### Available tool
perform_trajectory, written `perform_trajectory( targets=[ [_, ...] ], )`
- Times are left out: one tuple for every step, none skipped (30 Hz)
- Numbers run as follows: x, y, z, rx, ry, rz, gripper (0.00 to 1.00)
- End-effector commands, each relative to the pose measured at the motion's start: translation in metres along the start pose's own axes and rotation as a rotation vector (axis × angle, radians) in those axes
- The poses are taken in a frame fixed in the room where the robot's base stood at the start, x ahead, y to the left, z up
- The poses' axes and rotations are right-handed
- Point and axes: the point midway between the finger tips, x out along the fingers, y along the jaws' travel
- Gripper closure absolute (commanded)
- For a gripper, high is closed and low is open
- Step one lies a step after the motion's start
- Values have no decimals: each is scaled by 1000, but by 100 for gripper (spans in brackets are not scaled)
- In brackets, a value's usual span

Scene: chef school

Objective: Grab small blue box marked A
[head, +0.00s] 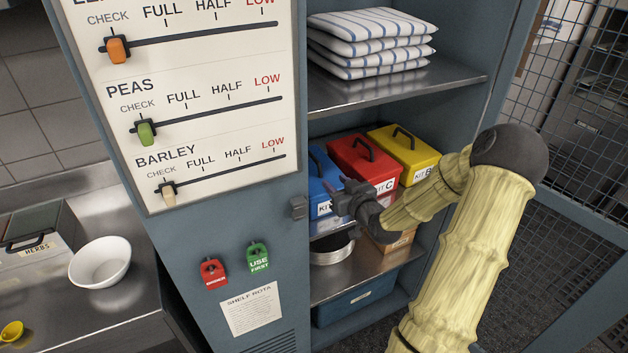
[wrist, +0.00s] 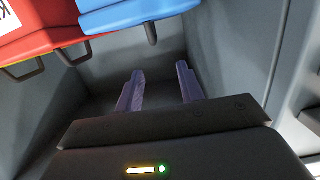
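The blue box (head: 322,172) stands at the left end of the middle shelf in the cabinet. Its white label reads "KIT", and my gripper hides the letter after it. My gripper (head: 340,195) is in front of the box's right front part in the head view. In the wrist view, my gripper (wrist: 160,70) has its two purple fingers apart with nothing between them. The blue box (wrist: 130,14) is at the top of that view, beyond the fingertips, with its dark handle (wrist: 151,33) pointing down in the picture.
A red box marked C (head: 362,158) and a yellow box marked B (head: 408,150) stand to the right of the blue one. Metal bowls (head: 332,252) sit below. The cabinet's left panel (head: 240,215) borders the opening. Folded striped towels (head: 370,40) lie on the upper shelf.

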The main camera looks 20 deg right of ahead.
Motion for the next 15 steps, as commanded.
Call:
perform_trajectory(
  targets=[
    [9,3,-2,2,0,4,62],
    [14,4,-2,2,0,6,62],
    [20,6,-1,3,1,9,62],
    [25,7,-2,3,1,12,62],
    [30,8,-1,4,0,12,62],
    [37,8,-1,4,0,14,62],
    [42,9,-2,4,1,14,62],
    [47,9,-1,4,1,15,62],
    [54,10,-2,3,0,15,62],
    [59,10,-2,4,0,15,62],
    [64,10,-1,5,0,16,62],
    [71,10,-1,5,0,16,62],
    [76,10,-1,4,0,16,62],
    [80,10,-1,4,-1,15,62],
    [85,11,-1,2,0,16,62]
  ],
)
